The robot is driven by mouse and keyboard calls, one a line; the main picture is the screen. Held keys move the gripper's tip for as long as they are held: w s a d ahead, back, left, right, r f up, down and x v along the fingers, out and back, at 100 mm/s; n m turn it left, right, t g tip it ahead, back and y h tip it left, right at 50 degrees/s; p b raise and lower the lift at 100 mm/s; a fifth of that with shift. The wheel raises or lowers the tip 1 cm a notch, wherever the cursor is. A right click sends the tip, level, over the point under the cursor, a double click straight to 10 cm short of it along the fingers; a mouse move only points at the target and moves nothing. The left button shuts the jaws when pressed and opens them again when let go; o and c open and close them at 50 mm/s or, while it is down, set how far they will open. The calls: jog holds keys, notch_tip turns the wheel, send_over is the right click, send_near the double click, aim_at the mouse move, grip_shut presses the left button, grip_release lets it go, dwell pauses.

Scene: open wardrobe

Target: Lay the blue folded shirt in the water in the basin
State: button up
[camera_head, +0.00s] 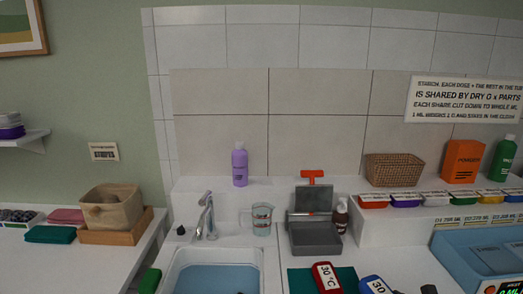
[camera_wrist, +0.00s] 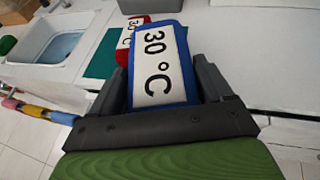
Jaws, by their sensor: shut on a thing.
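The blue folded shirt (camera_wrist: 183,50) carries a white label reading 30 °C. My gripper (camera_wrist: 158,70) is shut on it, with one dark finger at each side. In the head view the shirt (camera_head: 375,284) is at the bottom edge, right of a red labelled item (camera_head: 326,277). The white basin (camera_head: 260,262) holds blue water (camera_head: 212,279) and lies left of the shirt. The basin (camera_wrist: 31,66) also shows at the upper left of the wrist view. The shirt is outside the basin; its exact height above the counter is unclear.
A teal mat (camera_head: 296,281) lies between basin and shirt, with the red item on it. A faucet (camera_head: 206,216), a measuring cup (camera_head: 262,219), a grey scale-like device (camera_head: 315,238) and a brown bottle (camera_head: 341,216) stand behind. A blue tray (camera_head: 452,262) is at the right.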

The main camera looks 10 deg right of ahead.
jog(key=a+f+n+g+y, duration=0.1)
jog(key=a+n+y, duration=0.3)
jog(key=a, duration=0.7)
jog(key=a+f+n+g+y+p, duration=0.1)
jog(key=a+n+g+y, duration=0.3)
jog(key=a, duration=0.8)
jog(key=shift+s+f+n+g+y, duration=0.15)
jog(key=shift+f+n+g+y, duration=0.15)
jog(key=shift+f+n, duration=0.35)
